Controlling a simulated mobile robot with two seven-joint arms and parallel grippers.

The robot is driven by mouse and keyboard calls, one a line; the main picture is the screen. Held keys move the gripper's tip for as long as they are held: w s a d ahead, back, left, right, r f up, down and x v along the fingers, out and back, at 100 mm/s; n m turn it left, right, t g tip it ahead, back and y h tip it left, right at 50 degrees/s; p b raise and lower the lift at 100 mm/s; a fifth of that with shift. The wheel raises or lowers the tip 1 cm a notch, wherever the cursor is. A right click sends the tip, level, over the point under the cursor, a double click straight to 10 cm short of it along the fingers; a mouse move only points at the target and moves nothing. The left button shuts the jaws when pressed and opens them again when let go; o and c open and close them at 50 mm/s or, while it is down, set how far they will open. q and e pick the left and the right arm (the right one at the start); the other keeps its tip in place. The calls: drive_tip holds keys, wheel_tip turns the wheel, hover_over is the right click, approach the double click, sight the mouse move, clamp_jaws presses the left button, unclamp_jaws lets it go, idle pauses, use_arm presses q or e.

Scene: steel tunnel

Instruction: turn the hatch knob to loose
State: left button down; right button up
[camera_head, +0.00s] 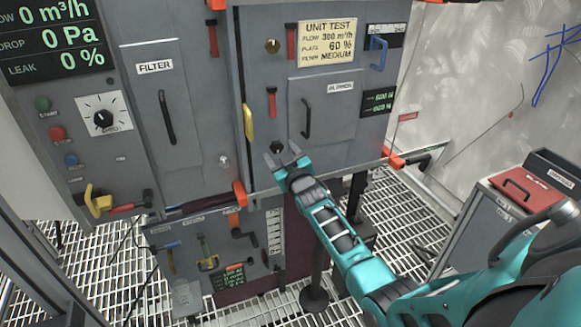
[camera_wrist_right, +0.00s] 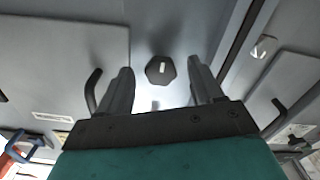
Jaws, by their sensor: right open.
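The hatch knob (camera_head: 277,148) is a small black knob below the left side of the hatch door (camera_head: 328,112). In the right wrist view the knob (camera_wrist_right: 160,71) is a dark, many-sided disc with a short white mark, seen between the two fingers. My right gripper (camera_head: 284,154) is open just in front of the knob, with a finger on either side of it in the picture. Its fingers (camera_wrist_right: 159,84) show a gap around the knob, and I see no contact. My left gripper is not in view.
The hatch's black handle (camera_head: 306,118) is right of the knob, and a yellow handle (camera_head: 248,123) is to its left. A silver knob (camera_head: 223,161) is further left. An orange-ended rail runs below the panel. A grey cart (camera_head: 490,225) stands at right.

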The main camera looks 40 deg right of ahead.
drive_tip(key=p+v, duration=0.1)
drive_tip(key=v, duration=1.1)
drive_tip(key=shift+s+a, duration=0.1)
drive_tip(key=shift+a, duration=0.05)
